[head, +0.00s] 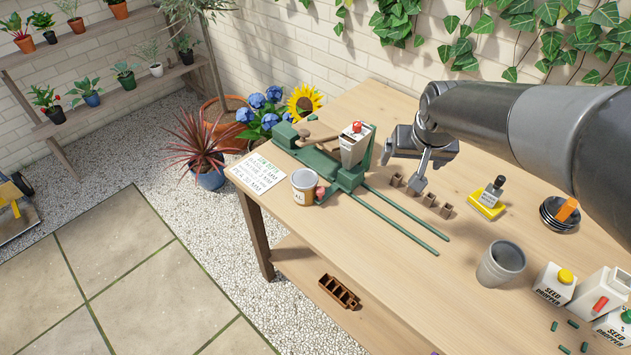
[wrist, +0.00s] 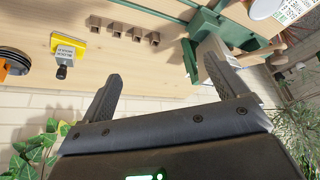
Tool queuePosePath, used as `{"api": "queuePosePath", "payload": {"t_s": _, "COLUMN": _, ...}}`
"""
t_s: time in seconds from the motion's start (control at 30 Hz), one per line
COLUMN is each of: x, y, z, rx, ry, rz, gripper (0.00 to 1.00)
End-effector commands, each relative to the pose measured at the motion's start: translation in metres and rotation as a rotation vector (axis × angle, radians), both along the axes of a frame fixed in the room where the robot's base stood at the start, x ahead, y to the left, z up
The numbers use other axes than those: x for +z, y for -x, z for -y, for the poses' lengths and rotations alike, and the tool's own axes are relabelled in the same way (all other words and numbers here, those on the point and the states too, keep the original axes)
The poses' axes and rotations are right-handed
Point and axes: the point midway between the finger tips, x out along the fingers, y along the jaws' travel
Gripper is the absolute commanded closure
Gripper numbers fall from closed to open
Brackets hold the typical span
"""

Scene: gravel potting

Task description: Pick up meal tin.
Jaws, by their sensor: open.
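The meal tin (head: 303,186) is a short grey can with a pale top and a brownish label. It stands upright on the table's left part, beside the green rig and the written card. In the wrist view part of the tin (wrist: 264,9) shows at the top right edge, cut off by the frame. My gripper (head: 404,168) is open and empty, above the table's back, to the right of the tin and clear of it. The wrist view shows both fingers spread with nothing between them (wrist: 158,78).
A green rig (head: 345,177) with two rails holds a white red-capped carton (head: 354,146) between tin and gripper. Small brown pots (head: 429,199) stand in a row near the gripper. A grey cup (head: 501,263) and seed cartons (head: 554,285) stand front right. The front middle is clear.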

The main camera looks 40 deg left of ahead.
Motion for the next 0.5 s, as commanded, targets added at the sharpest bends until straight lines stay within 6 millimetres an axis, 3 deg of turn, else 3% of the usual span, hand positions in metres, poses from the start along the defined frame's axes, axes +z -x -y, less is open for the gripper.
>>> {"api": "queuePosePath", "payload": {"t_s": 0.03, "x": -0.014, "y": 0.007, "z": -0.030, "rx": 0.045, "ry": 0.006, "rz": -0.006, "gripper": 0.09}}
{"api": "queuePosePath", "payload": {"t_s": 0.1, "x": -0.031, "y": 0.017, "z": -0.066, "rx": 0.093, "ry": 0.009, "rz": -0.011, "gripper": 0.09}}
{"api": "queuePosePath", "payload": {"t_s": 0.3, "x": -0.081, "y": 0.057, "z": -0.156, "rx": 0.221, "ry": 0.015, "rz": -0.020, "gripper": 0.09}}
{"api": "queuePosePath", "payload": {"t_s": 0.5, "x": -0.111, "y": 0.088, "z": -0.203, "rx": 0.290, "ry": 0.018, "rz": -0.025, "gripper": 0.09}}
